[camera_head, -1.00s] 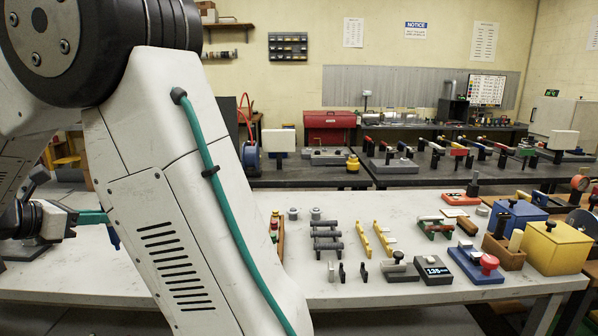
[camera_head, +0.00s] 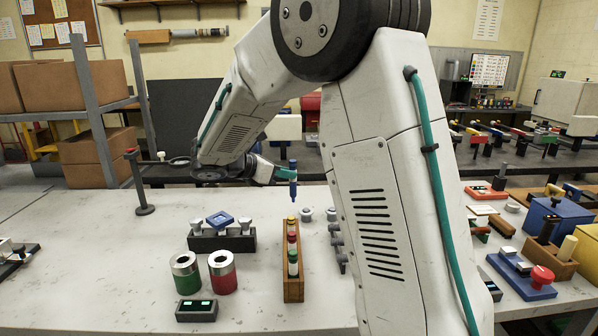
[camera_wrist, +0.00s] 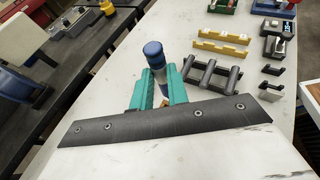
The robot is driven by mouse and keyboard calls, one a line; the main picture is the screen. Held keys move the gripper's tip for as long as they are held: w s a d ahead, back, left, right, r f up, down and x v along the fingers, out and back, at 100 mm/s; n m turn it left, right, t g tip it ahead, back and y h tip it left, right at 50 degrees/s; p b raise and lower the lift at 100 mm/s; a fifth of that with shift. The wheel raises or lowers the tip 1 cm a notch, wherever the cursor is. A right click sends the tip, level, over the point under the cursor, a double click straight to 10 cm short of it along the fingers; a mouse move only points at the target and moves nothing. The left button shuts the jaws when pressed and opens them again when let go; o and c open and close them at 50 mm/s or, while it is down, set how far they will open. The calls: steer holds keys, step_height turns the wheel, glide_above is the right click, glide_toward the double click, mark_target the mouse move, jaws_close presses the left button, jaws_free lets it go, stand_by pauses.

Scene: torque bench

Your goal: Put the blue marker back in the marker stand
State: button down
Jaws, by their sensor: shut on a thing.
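The blue marker (camera_head: 293,187) is upright in my gripper (camera_head: 284,174), whose teal fingers are shut on it. In the wrist view the blue-capped marker (camera_wrist: 154,58) stands between the teal fingers (camera_wrist: 158,88). The marker stand (camera_head: 293,291) is a long narrow wooden block running toward the camera. It holds upright markers with yellow (camera_head: 291,221), red (camera_head: 292,238) and green (camera_head: 293,257) ends. In the head view the blue marker's lower tip shows above the stand's far end, with a gap; its exact depth is unclear. Most of the stand is hidden in the wrist view.
Left of the stand are a dark rack with a blue square piece (camera_head: 220,219), green (camera_head: 187,273) and red (camera_head: 222,272) cylinders, and a small display box (camera_head: 197,311). A ring post (camera_head: 141,190) stands further left. Dark grey rails (camera_wrist: 211,75) lie beside the gripper.

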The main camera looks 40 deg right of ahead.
steer(key=shift+w+d+f+n+t, duration=0.15)
steer(key=shift+w+f+n+t, duration=0.2)
steer(key=shift+w, duration=0.45)
steer(key=shift+f, duration=0.1)
steer(key=shift+f, duration=2.9)
steer(key=shift+f, duration=0.3)
steer(key=shift+f, duration=0.3)
steer(key=shift+f, duration=0.15)
steer(key=shift+f, duration=0.35)
steer(key=shift+f, duration=0.25)
